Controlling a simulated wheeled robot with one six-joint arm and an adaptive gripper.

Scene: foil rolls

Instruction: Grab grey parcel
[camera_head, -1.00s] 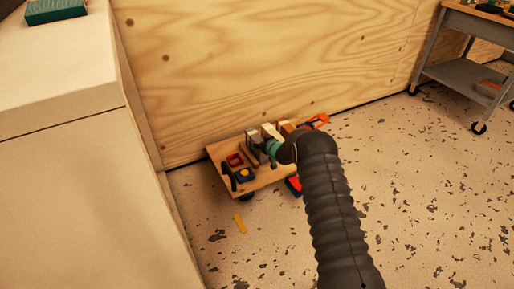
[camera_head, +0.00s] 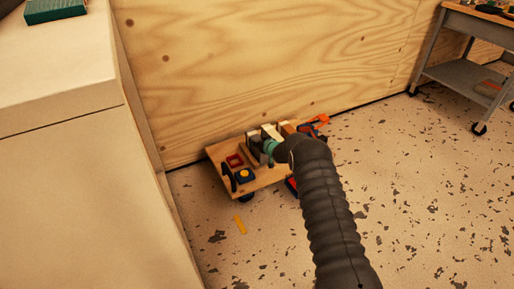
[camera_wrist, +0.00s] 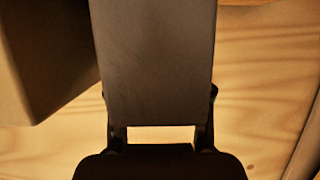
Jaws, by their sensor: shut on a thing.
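The grey parcel (camera_wrist: 155,65) fills the upper middle of the wrist view as a plain grey block. My gripper (camera_wrist: 160,135) is shut on its near end, with a finger at each side and a narrow lit gap between the parcel and the palm. In the head view my gripper (camera_head: 261,152) is small, at the end of my dark ribbed arm, over a low wooden cart (camera_head: 262,181). My arm hides part of the cart there, and I cannot clearly make out the parcel among the items.
The cart also carries a red box (camera_head: 235,160) and a dark item with a yellow top (camera_head: 244,175). A plywood wall (camera_head: 270,70) stands close behind. A pale cabinet (camera_head: 80,190) is at left.

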